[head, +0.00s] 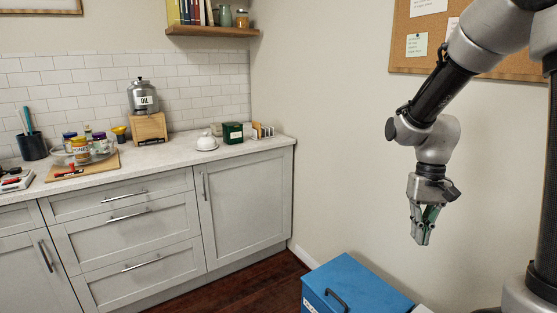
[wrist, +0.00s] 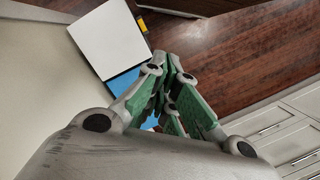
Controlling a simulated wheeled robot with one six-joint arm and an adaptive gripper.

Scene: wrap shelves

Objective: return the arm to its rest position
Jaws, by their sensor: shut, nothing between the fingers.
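My gripper (head: 424,238) hangs from my bent arm at the right of the head view, fingers pointing down. It is in the air in front of the plain wall, well to the right of the counter. The wrist view shows its green-padded fingers (wrist: 172,90) drawn together with nothing held between them. Below it in the head view is a blue box (head: 358,278) with a dark handle, apart from the fingers. A blue part of it also shows beyond the fingers in the wrist view (wrist: 124,82).
A grey cabinet (head: 130,215) with a pale counter stands at the left, holding an oil dispenser (head: 143,97), jars on a tray and a green box (head: 233,132). A corkboard (head: 407,50) hangs behind my arm. A white panel (wrist: 108,38) lies by the blue box. Dark wooden floor is clear between.

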